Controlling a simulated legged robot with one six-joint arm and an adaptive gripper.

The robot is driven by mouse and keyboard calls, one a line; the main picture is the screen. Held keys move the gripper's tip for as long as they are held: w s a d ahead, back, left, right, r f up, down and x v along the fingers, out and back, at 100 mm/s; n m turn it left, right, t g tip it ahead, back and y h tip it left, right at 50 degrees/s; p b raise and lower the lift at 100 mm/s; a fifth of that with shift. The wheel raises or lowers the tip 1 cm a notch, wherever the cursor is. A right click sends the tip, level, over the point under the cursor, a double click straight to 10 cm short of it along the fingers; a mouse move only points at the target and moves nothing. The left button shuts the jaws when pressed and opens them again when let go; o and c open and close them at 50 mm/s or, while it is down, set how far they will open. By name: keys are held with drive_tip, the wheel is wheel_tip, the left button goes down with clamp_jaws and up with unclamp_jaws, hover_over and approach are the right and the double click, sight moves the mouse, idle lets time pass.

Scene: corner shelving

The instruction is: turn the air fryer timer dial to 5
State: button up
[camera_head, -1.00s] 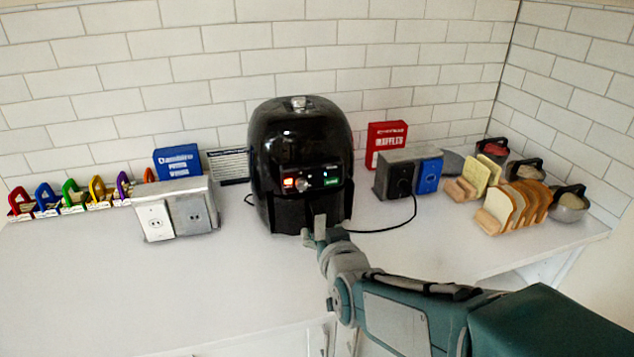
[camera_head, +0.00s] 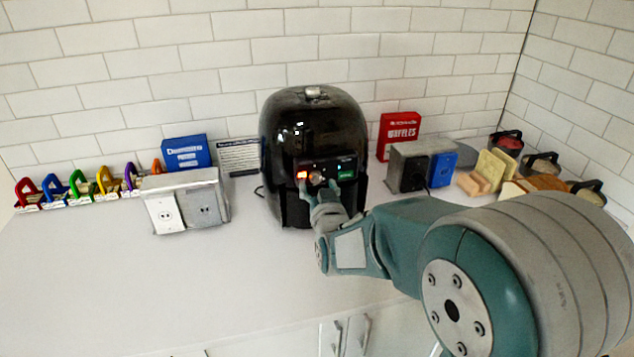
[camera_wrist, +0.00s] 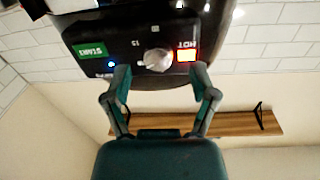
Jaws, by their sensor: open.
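The black air fryer (camera_head: 312,118) stands upright against the tiled wall in the head view. Its front panel carries an orange-lit display, a green label and a silver timer dial (camera_head: 317,178). In the wrist view the panel is upside down, with the round dial (camera_wrist: 157,60), a "15" mark, a green START label (camera_wrist: 90,50) and a lit HOT label (camera_wrist: 187,52). My gripper (camera_wrist: 160,82) is open in front of the panel. Its fingers are on either side of the dial's position; I cannot tell whether they touch it. In the head view my gripper (camera_head: 318,190) partly covers the lower panel.
A grey outlet box (camera_head: 188,200) stands left of the fryer, another outlet box (camera_head: 408,165) right of it. Blue (camera_head: 187,153) and red (camera_head: 400,135) boxes stand behind. Several coloured rack pieces are at left; bread and lidded pots are at right. The front counter is clear.

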drive_tip(key=shift+w+a, duration=0.2)
drive_tip(key=shift+w, duration=0.6)
drive_tip(key=shift+d, duration=0.1)
drive_tip(key=shift+d, duration=0.1)
clamp_jaws()
